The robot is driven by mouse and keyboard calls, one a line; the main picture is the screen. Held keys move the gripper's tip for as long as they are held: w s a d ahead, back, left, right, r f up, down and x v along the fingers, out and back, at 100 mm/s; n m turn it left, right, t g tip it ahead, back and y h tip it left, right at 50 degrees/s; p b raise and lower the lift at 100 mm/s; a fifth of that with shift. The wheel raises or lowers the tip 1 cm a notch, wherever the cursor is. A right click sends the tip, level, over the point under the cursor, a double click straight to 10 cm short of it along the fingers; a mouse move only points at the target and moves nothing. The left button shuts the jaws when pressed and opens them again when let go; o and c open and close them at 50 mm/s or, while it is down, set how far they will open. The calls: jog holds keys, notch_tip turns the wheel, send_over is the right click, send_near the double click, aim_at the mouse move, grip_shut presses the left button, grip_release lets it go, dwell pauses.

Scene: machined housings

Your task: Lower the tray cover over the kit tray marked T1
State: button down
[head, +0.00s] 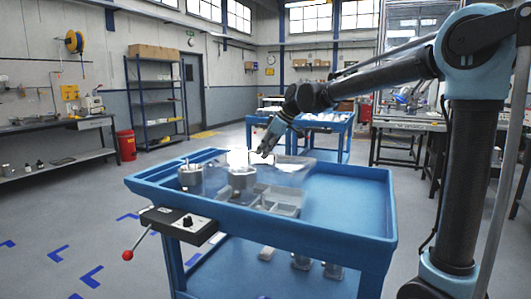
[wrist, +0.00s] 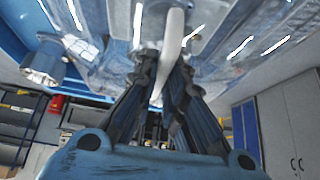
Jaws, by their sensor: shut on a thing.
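The tray cover (head: 292,178) is a clear box-like lid above the blue cart top. My gripper (head: 265,155) is at its top. In the wrist view my gripper (wrist: 168,75) is shut on the cover's white handle (wrist: 172,38), with the clear cover (wrist: 235,35) spread beyond it. A grey compartmented kit tray (head: 284,210) shows below and through the cover. I cannot read a T1 mark on it, nor tell whether cover and tray touch.
Two metal housings (head: 241,178) (head: 190,176) stand left of the cover on the cart (head: 345,212). The cart top's right part is bare. A control box (head: 180,223) with a red-knobbed lever (head: 128,255) is on the cart's front left. More housings (head: 301,262) are on the lower shelf.

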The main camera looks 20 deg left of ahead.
jog(key=c, duration=1.6)
grip_release()
jog(key=v, duration=1.2)
